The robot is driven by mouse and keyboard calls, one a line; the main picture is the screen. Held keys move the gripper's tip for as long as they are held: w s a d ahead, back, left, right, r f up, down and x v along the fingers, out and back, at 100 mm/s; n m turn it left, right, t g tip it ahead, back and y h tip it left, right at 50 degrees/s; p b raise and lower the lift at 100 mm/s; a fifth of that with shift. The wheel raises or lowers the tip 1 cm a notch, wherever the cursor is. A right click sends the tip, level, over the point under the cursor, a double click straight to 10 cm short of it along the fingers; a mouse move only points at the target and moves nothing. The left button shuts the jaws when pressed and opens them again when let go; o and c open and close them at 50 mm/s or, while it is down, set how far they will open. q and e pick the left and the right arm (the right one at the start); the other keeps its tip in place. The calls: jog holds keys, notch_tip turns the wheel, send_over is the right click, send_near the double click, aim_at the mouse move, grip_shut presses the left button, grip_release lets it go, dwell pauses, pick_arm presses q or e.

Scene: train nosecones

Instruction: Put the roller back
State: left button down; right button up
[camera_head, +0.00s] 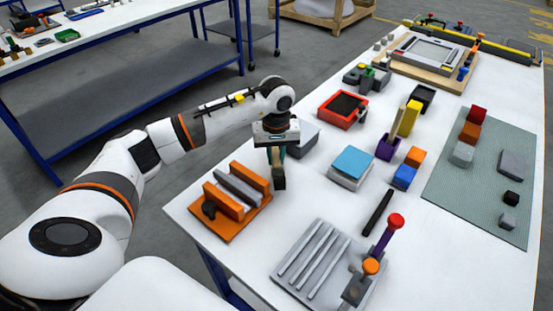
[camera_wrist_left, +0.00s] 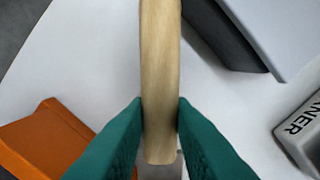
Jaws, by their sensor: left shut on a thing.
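My left gripper (camera_head: 277,150) is over the near left part of the white table, just right of the orange rack. Its green fingers are shut on a pale wooden handle (camera_wrist_left: 160,60) in the left wrist view. In the head view a dark block-like end (camera_head: 279,181) hangs below the fingers. I take this held tool to be the roller, but its working end is too small to tell clearly. The orange rack (camera_head: 233,224) has upright orange walls with a grey bar between them, and a corner (camera_wrist_left: 40,140) shows in the left wrist view. My right gripper is not in view.
A grooved grey plate (camera_head: 318,262) lies at the near edge, beside knobbed posts and a black bar (camera_head: 377,212). A blue-topped block (camera_head: 351,164), a red tray (camera_head: 342,109) and a purple cup (camera_head: 387,148) stand further right. A green mat (camera_head: 487,185) holds several blocks.

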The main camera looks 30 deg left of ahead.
pick_arm(q)
notch_tip(320, 180, down, 2)
jog(key=shift+f, duration=0.25)
jog(key=c, duration=1.3)
grip_release()
jog(key=shift+r, duration=0.1)
jog(key=shift+o, duration=0.2)
